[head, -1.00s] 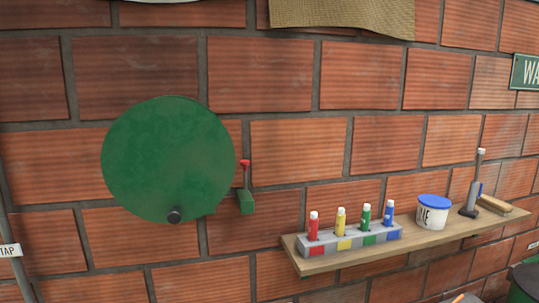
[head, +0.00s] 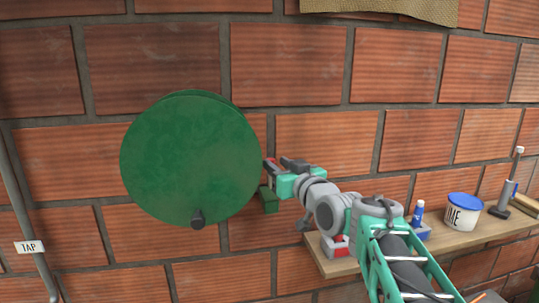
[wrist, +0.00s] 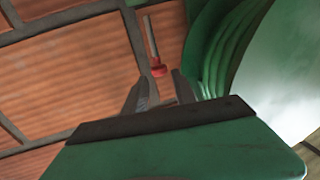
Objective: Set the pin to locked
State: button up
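The pin has a red knob (wrist: 159,71) on a thin grey shaft (wrist: 152,38) in the wrist view. In the head view its red top (head: 270,160) shows just behind my fingers, above a green bracket (head: 268,198) at the right edge of the large green wheel (head: 190,160). My gripper (head: 279,165) is at the pin from the right. In the wrist view my gripper (wrist: 160,84) has its two fingers apart, with the knob near the gap between the tips. I cannot tell whether they touch it. Most of the shaft is hidden in the head view.
The wheel's stepped green rim (wrist: 215,45) is close to my fingers at right in the wrist view. A wooden shelf (head: 340,266) runs below my arm, bearing a white tub (head: 462,213) and a blue bottle (head: 417,212). A brick wall stands behind.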

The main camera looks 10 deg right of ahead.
aim_at(270, 159)
jog(key=p+x, duration=0.1)
jog(key=x, duration=0.4)
jog(key=shift+c, duration=0.2)
grip_shut()
dwell(1.1)
